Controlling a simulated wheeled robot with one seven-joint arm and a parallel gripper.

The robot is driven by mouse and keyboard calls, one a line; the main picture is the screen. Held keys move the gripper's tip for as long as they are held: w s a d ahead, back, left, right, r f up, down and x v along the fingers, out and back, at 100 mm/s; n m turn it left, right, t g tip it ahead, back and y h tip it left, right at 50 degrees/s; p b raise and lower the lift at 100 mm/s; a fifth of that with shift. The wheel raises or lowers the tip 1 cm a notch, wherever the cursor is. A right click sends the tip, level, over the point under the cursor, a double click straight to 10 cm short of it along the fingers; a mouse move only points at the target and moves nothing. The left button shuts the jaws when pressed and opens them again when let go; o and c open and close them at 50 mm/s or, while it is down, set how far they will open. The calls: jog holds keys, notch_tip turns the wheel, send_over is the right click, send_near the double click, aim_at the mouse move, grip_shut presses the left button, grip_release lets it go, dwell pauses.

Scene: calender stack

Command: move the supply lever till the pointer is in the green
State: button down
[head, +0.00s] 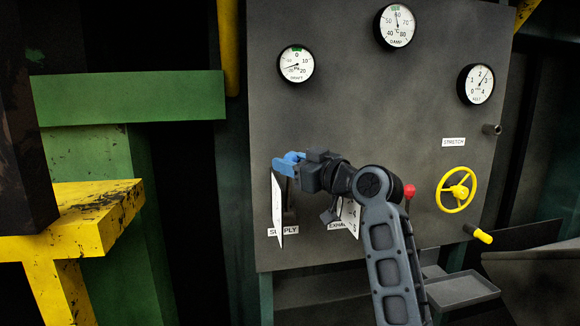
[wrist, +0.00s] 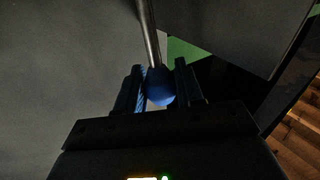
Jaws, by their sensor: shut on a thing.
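The supply lever has a blue ball knob (wrist: 160,88) on a metal rod (wrist: 149,35). My gripper (wrist: 160,90) is shut on the knob, one finger on each side. In the head view my gripper (head: 291,160) is at the panel's left, above the "SUPPLY" label, by a white scale plate (head: 277,205) seen nearly edge-on. The draft gauge (head: 296,64) has a green band at its top; its pointer lies to the left and slightly down, outside the green. The damp gauge (head: 397,25) has its pointer up, near its green mark. The rod is mostly hidden in the head view.
A red knob (head: 409,191) shows behind my arm, near a partly hidden exhaust label. A yellow handwheel (head: 456,190), yellow handle (head: 482,236) and third gauge (head: 476,84) are at the panel's right. A yellow beam (head: 80,215) stands at left.

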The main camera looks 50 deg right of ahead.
jog(key=b, duration=0.2)
jog(key=s+a+f+n+t+b, duration=0.1)
jog(key=b, duration=0.1)
jog(key=s+t+b, duration=0.1)
jog(key=b, duration=0.1)
jog(key=shift+s+a+f, duration=0.15)
jog(key=shift+s+a, duration=0.1)
jog(key=shift+a, duration=0.1)
jog(key=c, duration=0.8)
grip_release()
jog(key=shift+a, duration=0.1)
